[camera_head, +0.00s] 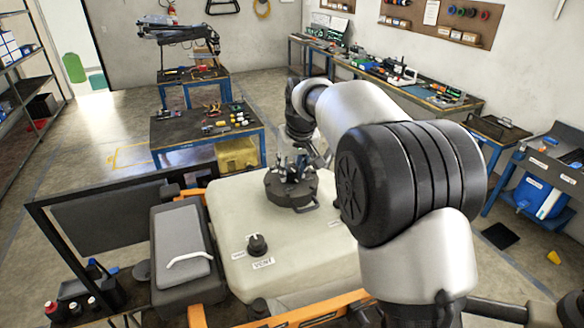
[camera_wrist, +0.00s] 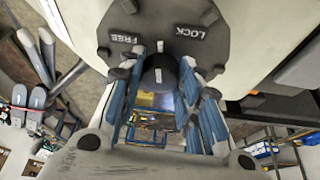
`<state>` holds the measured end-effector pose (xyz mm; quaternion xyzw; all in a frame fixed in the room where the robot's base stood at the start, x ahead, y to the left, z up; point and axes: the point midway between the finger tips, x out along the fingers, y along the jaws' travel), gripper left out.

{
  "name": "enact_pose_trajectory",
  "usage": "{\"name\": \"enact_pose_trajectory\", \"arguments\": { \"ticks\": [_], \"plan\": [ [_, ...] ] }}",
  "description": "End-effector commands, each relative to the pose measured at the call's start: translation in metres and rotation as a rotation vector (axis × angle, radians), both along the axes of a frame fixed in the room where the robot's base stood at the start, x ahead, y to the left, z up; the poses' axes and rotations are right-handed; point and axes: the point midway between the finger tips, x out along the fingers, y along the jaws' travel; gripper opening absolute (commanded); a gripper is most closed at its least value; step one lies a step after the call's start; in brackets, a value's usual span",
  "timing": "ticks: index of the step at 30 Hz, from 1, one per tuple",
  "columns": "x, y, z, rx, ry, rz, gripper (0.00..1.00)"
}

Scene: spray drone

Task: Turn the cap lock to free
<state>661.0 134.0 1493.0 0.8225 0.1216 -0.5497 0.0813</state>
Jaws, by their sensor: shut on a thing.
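The dark round cap (camera_head: 291,200) sits on top of the pale tank (camera_head: 225,205). In the wrist view the cap (camera_wrist: 222,52) carries the words FREE (camera_wrist: 123,38) and LOCK (camera_wrist: 190,33), upside down. A dark lock knob (camera_wrist: 158,68) with white marks stands between them. My gripper (camera_wrist: 160,66) is shut on this knob, with a blue-padded finger on each side. The white marks lie roughly midway between the two words; the exact pointer direction is unclear. In the head view my gripper (camera_head: 291,166) is over the cap and the knob is hidden.
A black vent knob (camera_head: 257,244) with labels stands on the tank's front. Workbenches (camera_head: 208,137) stand behind. My arm hides the tank's right side.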

Motion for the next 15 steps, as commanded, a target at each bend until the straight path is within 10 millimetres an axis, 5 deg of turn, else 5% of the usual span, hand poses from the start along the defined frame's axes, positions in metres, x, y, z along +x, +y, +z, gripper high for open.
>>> {"name": "enact_pose_trajectory", "arguments": {
  "ticks": [15],
  "plan": [
    [0.0006,-0.0015,0.0006,0.000,0.000,0.087,0.08]
  ]
}}
